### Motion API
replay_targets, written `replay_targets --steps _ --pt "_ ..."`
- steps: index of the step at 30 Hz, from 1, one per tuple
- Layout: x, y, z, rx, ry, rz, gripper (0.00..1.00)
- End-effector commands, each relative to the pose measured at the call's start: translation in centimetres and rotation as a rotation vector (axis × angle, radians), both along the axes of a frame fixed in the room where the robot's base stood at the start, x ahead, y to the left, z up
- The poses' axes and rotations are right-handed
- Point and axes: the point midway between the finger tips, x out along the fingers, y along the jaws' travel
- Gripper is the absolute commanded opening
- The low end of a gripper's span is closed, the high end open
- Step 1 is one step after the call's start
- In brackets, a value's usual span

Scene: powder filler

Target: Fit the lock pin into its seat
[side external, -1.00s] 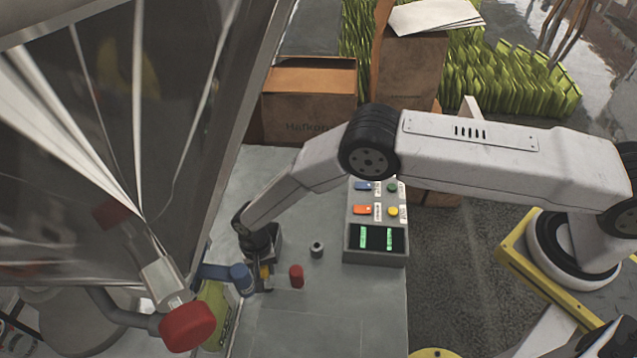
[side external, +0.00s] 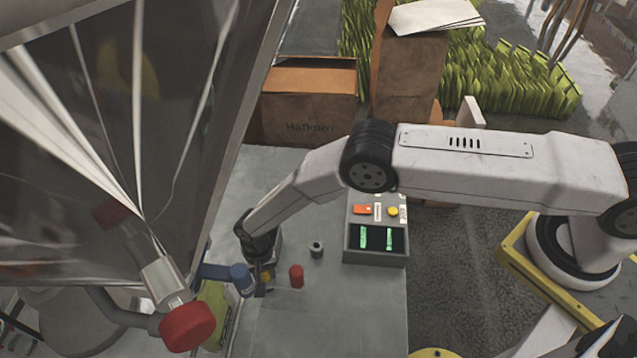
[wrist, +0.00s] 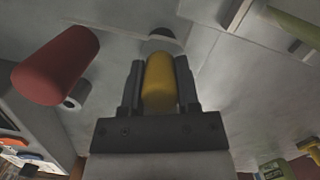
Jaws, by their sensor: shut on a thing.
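My gripper (wrist: 160,85) is shut on a yellow cylindrical pin (wrist: 158,82), which sits between the two dark fingers in the wrist view. I take this pin as the lock pin. In the side view my gripper (side external: 264,283) is low over the grey bench, between a blue cylinder and a red one. The pin (side external: 267,276) is mostly hidden there by the fingers. A pale round shape with a dark part (wrist: 163,36) lies just beyond the pin's far end in the wrist view. I cannot tell whether the pin touches it or whether it is the seat.
A red cylinder (side external: 297,276) and a small grey ring (side external: 316,249) stand to the right of my gripper. A blue-capped part (side external: 242,279) is close on its left. A control box (side external: 375,232) is further right. A large clear hopper (side external: 120,130) fills the left.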

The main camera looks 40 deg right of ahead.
Motion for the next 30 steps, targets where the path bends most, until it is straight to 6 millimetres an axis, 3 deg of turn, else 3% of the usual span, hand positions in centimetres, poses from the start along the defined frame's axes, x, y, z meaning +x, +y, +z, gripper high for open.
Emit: replay_targets --steps 21,22,25,30 --pt "0.02 0.01 -0.24 0.001 0.000 0.000 0.00" --pt "0.02 0.02 -0.24 0.001 0.000 0.000 0.46" --pt "0.02 0.01 -0.24 0.001 0.000 0.000 0.78" --pt "0.01 0.01 -0.24 0.000 0.000 0.000 0.81"
